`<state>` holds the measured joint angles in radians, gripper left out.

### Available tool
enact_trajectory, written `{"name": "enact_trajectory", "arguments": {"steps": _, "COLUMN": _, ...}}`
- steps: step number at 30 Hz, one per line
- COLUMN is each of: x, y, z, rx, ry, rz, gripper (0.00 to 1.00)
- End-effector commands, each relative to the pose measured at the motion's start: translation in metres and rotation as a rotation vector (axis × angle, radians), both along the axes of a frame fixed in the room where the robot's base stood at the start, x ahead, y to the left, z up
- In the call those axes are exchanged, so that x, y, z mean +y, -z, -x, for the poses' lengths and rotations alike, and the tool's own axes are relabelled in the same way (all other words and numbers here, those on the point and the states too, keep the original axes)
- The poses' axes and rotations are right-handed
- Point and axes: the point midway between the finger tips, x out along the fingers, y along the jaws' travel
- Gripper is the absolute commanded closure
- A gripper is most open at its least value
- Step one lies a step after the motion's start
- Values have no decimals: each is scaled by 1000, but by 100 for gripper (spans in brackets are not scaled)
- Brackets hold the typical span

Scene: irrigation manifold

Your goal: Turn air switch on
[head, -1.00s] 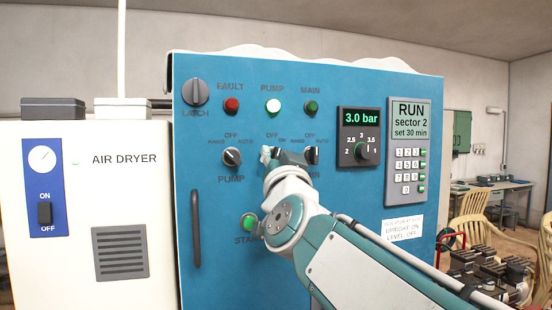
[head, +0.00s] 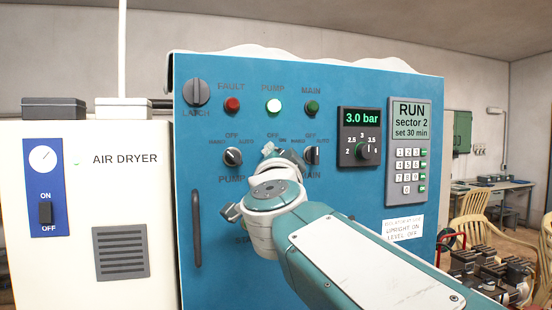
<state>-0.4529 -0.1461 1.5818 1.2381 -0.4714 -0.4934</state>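A row of rotary switches sits on the blue control panel (head: 330,230). The middle one has an OFF/ON label above it, but its knob and lower name are mostly hidden by my gripper. My gripper (head: 276,154) is at that middle switch; its fingers are small and partly hidden behind my wrist, so I cannot tell whether they touch the knob or are open or shut. The left PUMP switch (head: 233,157) and the right MAIN switch (head: 311,155) flank it. The AIR DRYER box (head: 160,230) at left has an ON/OFF rocker (head: 45,214).
The panel also carries a LATCH knob (head: 196,92), a lit white PUMP lamp (head: 273,105), a pressure dial (head: 362,150) under a 3.0 bar readout, a keypad unit (head: 408,150) showing RUN, and a vertical handle (head: 196,228). Chairs (head: 480,215) stand at the right.

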Motion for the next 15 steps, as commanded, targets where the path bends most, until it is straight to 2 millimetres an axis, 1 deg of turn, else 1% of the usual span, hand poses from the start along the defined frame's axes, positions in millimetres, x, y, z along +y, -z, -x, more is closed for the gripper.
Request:
{"name": "enact_trajectory", "arguments": {"steps": 9, "x": 0, "y": 1, "z": -1, "rx": 3, "ry": 0, "rz": -1, "gripper": 100}}
{"name": "enact_trajectory", "arguments": {"steps": 10, "x": 0, "y": 1, "z": -1, "rx": 3, "ry": 0, "rz": -1, "gripper": 57}}
{"name": "enact_trajectory", "arguments": {"steps": 11, "x": 0, "y": 2, "z": -1, "rx": 3, "ry": 0, "rz": -1, "gripper": 51}}
{"name": "enact_trajectory", "arguments": {"steps": 15, "x": 0, "y": 1, "z": -1, "rx": 3, "ry": 0, "rz": -1, "gripper": 51}}
